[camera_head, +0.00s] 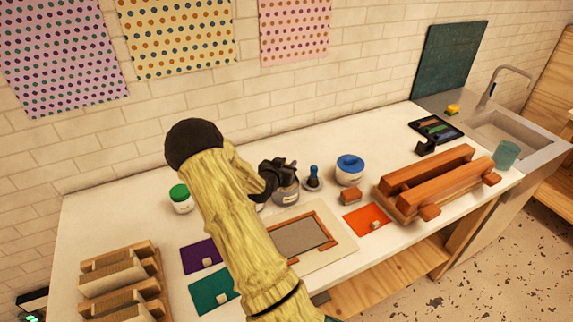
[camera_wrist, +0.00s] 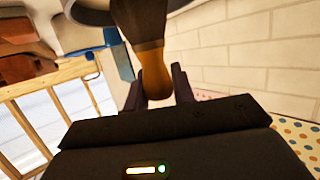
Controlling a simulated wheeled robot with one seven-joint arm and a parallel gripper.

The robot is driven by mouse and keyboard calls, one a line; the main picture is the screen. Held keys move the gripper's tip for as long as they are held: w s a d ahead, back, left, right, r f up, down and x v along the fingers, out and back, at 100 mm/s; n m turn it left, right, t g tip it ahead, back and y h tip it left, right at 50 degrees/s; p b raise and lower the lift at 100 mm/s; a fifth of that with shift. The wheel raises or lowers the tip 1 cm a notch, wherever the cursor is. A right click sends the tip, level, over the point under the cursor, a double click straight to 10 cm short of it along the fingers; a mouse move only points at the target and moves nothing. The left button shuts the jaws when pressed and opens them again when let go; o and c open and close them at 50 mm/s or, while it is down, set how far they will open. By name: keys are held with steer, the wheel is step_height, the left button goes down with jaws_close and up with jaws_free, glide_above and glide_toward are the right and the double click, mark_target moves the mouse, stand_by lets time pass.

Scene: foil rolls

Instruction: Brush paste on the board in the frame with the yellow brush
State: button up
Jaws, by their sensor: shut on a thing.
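My gripper (camera_head: 280,176) is shut on a brush (camera_wrist: 149,75) with a brown handle and an orange-yellow end. In the head view my gripper is over a grey jar (camera_head: 287,195), and the brush is mostly hidden. In the wrist view the far part of the brush runs up to a round grey rim (camera_wrist: 90,12); its bristles do not show, and I cannot tell if they touch paste. The frame (camera_head: 340,243), pale with a brown inner edge, lies on the table in front of the jar. Its grey board (camera_head: 298,236) lies flat inside, partly behind my arm.
A blue-handled brush (camera_head: 313,174) stands in a holder right of the jar, beside a blue-lidded tub (camera_head: 350,168). A green-lidded jar (camera_head: 181,198) is left. Purple (camera_head: 199,255), teal (camera_head: 212,290) and orange (camera_head: 366,219) sheets flank the frame. A wooden rack (camera_head: 430,185) stands right.

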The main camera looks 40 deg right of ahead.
steer(key=shift+f+b, duration=0.5)
steer(key=shift+b, duration=0.05)
stand_by(2.2)
steer(key=shift+r+p, duration=2)
steer(key=shift+r, duration=1.6)
